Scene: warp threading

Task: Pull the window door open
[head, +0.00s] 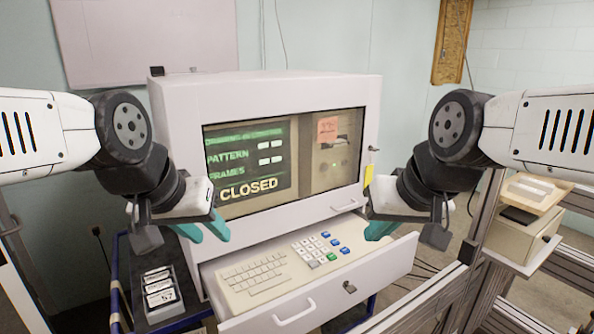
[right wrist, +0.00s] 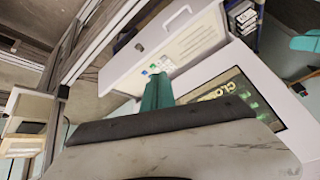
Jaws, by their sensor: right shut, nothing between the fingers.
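The window door (head: 195,150) is the light front panel of a white cabinet. It frames a glass pane, through which a screen reading "CLOSED" shows. The door looks shut, with a small pull handle (head: 345,206) at its lower right. My right gripper (head: 380,231) is shut and empty, in front of the cabinet's lower right, near the handle but apart from it. Its teal fingers also show in the right wrist view (right wrist: 157,92). My left gripper (head: 208,233) hangs before the cabinet's lower left, touching nothing I can make out; its finger gap is unclear.
Below the window, a pulled-out drawer (head: 375,272) holds a keyboard (head: 255,273) and coloured keys. A yellow tag (head: 368,175) hangs at the cabinet's right edge. Metal framing (head: 470,250) and boxes stand right.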

